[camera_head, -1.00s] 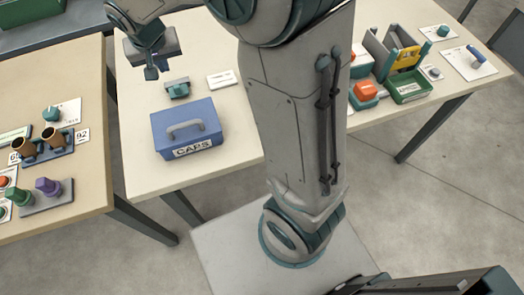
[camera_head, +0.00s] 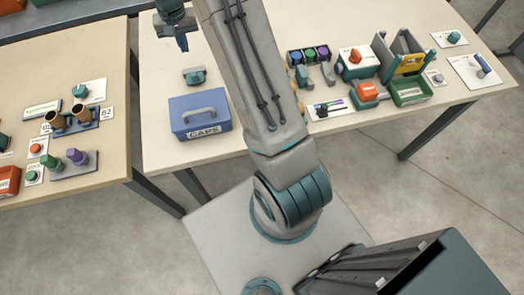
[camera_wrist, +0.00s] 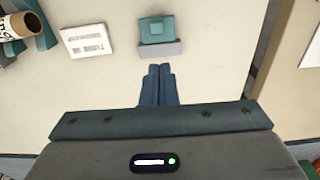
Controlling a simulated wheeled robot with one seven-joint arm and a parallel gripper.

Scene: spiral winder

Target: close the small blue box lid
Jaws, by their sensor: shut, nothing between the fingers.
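The small blue box (camera_head: 199,114) stands on the table left of my arm in the head view. In the wrist view the gripper (camera_wrist: 158,72) points at bare table, just short of a teal block on a grey base (camera_wrist: 158,33). The box does not show clearly in the wrist view.
The teal block (camera_head: 194,75) stands behind the box. Right of my arm are a green tray (camera_head: 409,91) and several coloured parts. A second table (camera_head: 110,160) stands at the left across a gap.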

